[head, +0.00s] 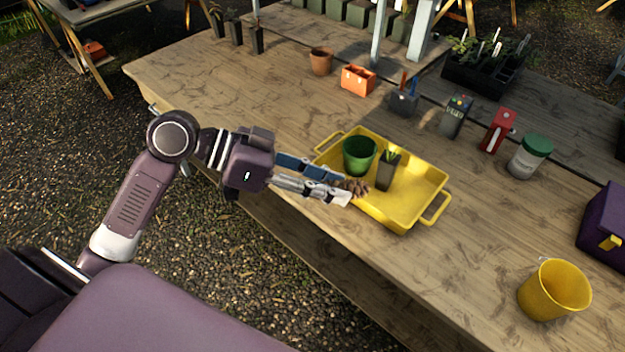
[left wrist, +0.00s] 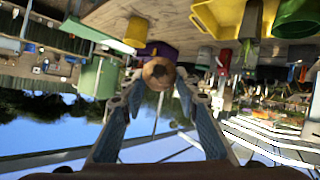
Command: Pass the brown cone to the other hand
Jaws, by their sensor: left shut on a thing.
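The brown cone (head: 358,187) is at the tips of my left gripper (head: 344,188) in the head view. The gripper is shut on it, in front of the near left side of the yellow tray as seen. In the left wrist view the cone (left wrist: 158,73) shows its round brown end between the two fingertips (left wrist: 159,80). The fingers hide part of it in the head view. My right gripper is in neither view.
The yellow tray (head: 410,207) holds a green pot (head: 359,155) and a dark seedling pot (head: 388,171). A yellow bucket (head: 553,290), purple box (head: 606,228), white jar (head: 529,157) and terracotta pot (head: 321,61) stand on the wooden table (head: 255,92).

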